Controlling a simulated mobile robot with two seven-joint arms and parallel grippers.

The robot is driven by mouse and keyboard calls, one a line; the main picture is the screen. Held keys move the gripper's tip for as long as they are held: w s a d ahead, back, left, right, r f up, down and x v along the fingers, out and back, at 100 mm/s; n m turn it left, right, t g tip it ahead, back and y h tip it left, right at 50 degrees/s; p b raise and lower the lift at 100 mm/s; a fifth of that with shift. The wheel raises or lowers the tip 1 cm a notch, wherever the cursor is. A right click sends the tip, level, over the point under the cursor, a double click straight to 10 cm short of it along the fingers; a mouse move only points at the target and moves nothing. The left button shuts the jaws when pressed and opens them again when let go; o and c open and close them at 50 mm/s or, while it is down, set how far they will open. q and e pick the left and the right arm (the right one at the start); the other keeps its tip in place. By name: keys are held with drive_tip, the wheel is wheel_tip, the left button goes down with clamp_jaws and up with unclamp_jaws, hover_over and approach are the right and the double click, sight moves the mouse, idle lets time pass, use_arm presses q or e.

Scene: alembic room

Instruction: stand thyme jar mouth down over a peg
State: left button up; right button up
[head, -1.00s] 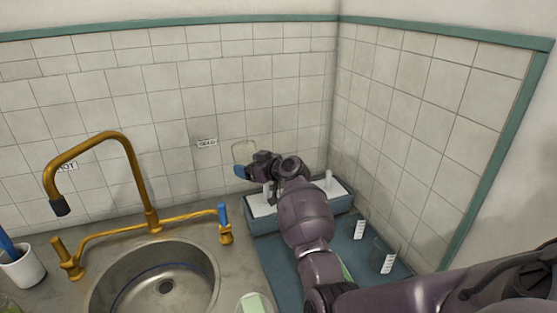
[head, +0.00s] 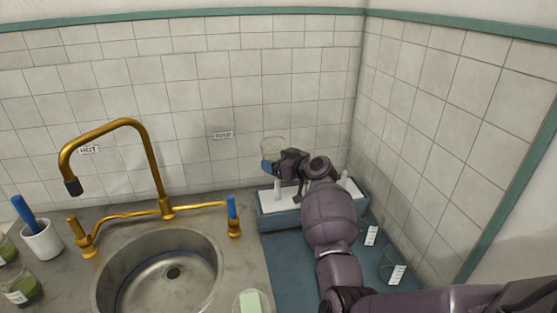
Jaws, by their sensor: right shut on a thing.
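My right gripper (head: 268,165) is shut on a clear glass jar (head: 273,146), held up near the back wall. I take it for the thyme jar; no label shows on it, and I cannot tell which way its mouth points. Below it is a blue-grey rack (head: 283,222) with a white top and upright white pegs. One peg (head: 277,190) stands almost directly below the jar in the picture, with a gap between them. Another peg (head: 344,178) shows at the right, past my forearm, which hides the rack's middle. My left gripper is out of view.
Two clear labelled jars (head: 370,234) (head: 396,268) stand on the blue mat (head: 290,270) at the right. A sink (head: 165,285) with a brass tap (head: 155,170) lies left of the rack. A white cup (head: 41,240) and green-filled jars (head: 24,290) stand far left.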

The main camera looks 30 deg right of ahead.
sight(278, 181)
drive_tip(key=shift+f+b, duration=0.65)
drive_tip(key=shift+f, duration=0.8)
drive_tip(key=shift+f+b, duration=0.4)
wheel_tip(278, 181, down, 5)
drive_tip(key=b, duration=0.4)
drive_tip(key=shift+d+r, duration=0.1)
drive_tip(key=shift+r, duration=0.1)
drive_tip(key=shift+f+b, duration=1)
drive_tip(key=shift+f, duration=0.3)
drive_tip(key=o, duration=1)
